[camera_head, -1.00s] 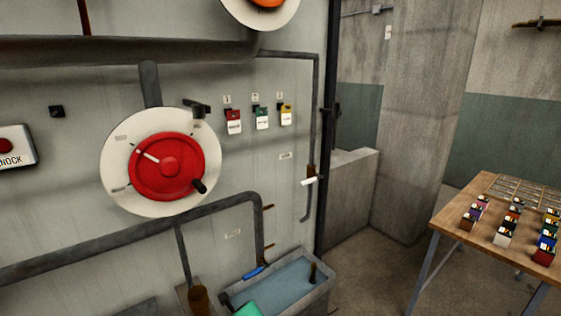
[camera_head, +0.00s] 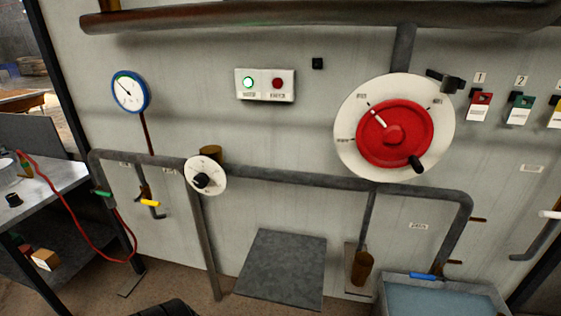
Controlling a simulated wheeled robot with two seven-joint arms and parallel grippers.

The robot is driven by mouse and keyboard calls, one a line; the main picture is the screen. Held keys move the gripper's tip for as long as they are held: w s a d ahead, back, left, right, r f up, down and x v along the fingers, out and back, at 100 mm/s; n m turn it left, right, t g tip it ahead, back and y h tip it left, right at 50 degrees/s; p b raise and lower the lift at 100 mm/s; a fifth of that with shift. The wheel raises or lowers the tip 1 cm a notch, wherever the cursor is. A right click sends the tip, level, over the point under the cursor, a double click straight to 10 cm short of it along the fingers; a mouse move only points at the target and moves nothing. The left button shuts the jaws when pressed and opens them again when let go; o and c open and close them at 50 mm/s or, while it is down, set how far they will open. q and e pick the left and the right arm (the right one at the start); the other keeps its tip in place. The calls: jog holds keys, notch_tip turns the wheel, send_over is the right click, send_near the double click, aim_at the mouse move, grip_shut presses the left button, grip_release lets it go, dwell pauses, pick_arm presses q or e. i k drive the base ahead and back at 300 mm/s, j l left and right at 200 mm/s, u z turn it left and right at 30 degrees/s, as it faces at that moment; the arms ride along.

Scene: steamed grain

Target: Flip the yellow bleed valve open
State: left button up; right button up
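The yellow bleed valve lever (camera_head: 150,203) is at the left of the wall panel, below the blue-rimmed gauge. It lies roughly level, on a short brown and grey pipe branch that ends in a bent grey spout (camera_head: 155,213). A green lever (camera_head: 103,194) sits to its left on the grey pipe. Neither of my grippers shows in the head view.
A round white dial with a black knob (camera_head: 203,180) is right of the yellow lever. A workbench (camera_head: 52,191) with a red hose (camera_head: 85,235) stands at the left. A large red handwheel (camera_head: 395,134) and a water basin (camera_head: 440,298) are at the right. A grey plate (camera_head: 283,268) is low in the middle.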

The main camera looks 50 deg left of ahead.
aim_at(146, 202)
jog(key=u, duration=0.9)
jog(key=j+u, duration=0.1)
jog(key=u, duration=0.35)
jog(key=i+u, duration=0.1)
jog(key=u, duration=1.3)
jog(key=i+j+u, duration=0.2)
jog(key=i, duration=0.8)
jog(key=l, duration=0.1)
